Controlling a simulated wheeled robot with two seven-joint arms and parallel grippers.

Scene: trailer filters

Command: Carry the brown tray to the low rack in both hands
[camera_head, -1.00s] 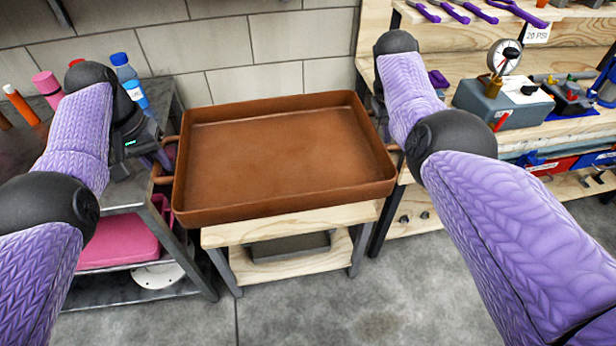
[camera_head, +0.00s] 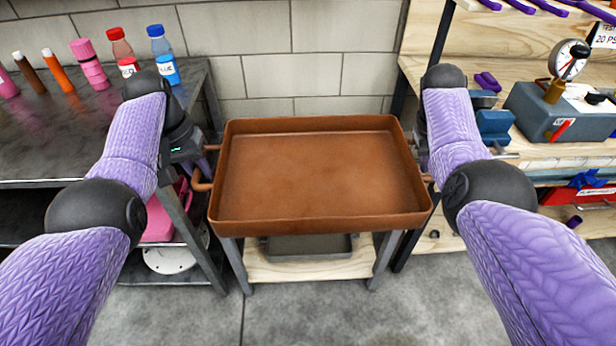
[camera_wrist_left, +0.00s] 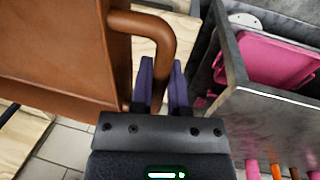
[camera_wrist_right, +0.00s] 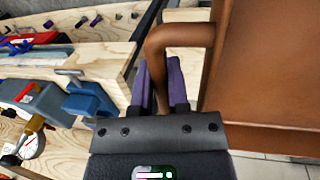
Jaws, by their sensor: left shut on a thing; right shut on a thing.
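The brown tray (camera_head: 318,172) is empty and roughly level in the head view, held between my two arms above the low rack (camera_head: 308,265), whose upper part it hides. My left gripper (camera_wrist_left: 163,85) is shut on the tray's left handle (camera_wrist_left: 160,32) in the left wrist view. My right gripper (camera_wrist_right: 160,85) is shut on the right handle (camera_wrist_right: 165,40) in the right wrist view. In the head view the left fingers (camera_head: 203,150) show partly and the right fingers are mostly hidden. I cannot tell whether the tray touches the rack.
A dark metal table (camera_head: 75,135) with red (camera_head: 122,55) and blue (camera_head: 163,58) bottles stands close on the left, a pink bin (camera_head: 160,218) below. A wooden workbench (camera_head: 535,150) with a gauge box (camera_head: 560,110) and a blue vise (camera_head: 494,125) stands close on the right. Floor in front is clear.

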